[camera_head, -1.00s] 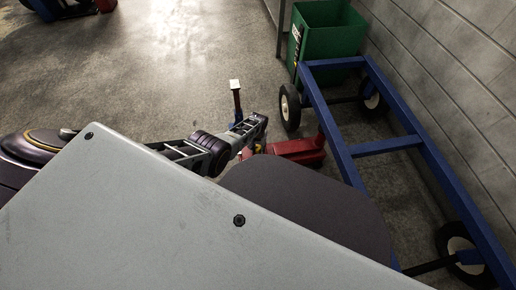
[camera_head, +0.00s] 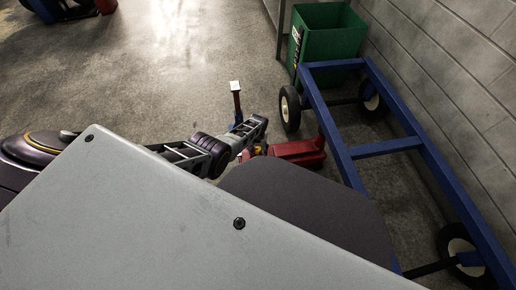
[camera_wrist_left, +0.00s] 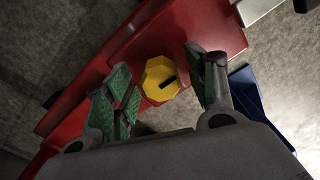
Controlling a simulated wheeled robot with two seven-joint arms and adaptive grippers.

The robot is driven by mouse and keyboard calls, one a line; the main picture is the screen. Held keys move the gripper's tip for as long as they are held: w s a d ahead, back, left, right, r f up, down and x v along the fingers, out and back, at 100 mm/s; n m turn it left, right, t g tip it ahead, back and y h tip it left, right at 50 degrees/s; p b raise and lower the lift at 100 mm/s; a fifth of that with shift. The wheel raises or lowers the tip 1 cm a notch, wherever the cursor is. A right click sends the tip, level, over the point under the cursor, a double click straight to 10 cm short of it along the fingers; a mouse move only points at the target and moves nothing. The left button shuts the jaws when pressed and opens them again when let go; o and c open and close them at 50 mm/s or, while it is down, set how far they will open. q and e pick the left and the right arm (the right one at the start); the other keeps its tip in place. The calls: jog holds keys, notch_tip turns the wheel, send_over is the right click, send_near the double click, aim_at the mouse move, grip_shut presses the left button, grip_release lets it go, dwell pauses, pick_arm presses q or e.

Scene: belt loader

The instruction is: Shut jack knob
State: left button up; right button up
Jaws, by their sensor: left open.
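A red jack (camera_head: 300,151) lies on the concrete floor beside the blue cart. Its upright red post has a white top (camera_head: 235,85). In the left wrist view the red jack body (camera_wrist_left: 95,85) runs diagonally and carries a yellow octagonal knob (camera_wrist_left: 158,72) with a dark slot mark. My left gripper (camera_wrist_left: 160,65) is open, its green-padded fingers to either side of the knob in that view. I cannot tell whether they touch it. In the head view my left gripper (camera_head: 250,140) is beside the jack, partly hidden by my own body. My right gripper is not in view.
A blue wheeled cart frame (camera_head: 385,146) stands to the right along the grey block wall (camera_head: 455,60). A green bin (camera_head: 328,38) stands behind it. Bare floor (camera_head: 170,60) is open to the left and back. A blue part (camera_wrist_left: 247,95) lies right of the fingers.

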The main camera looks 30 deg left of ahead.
aim_at(258, 149)
pick_arm(q)
jog(key=shift+w+r, duration=0.1)
jog(key=shift+r, duration=0.25)
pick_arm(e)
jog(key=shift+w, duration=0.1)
pick_arm(q)
jog(key=shift+r, duration=0.3)
notch_tip(258, 149, up, 11)
jog(key=shift+f, duration=0.15)
dwell(1.1)
jog(key=shift+s, duration=0.25)
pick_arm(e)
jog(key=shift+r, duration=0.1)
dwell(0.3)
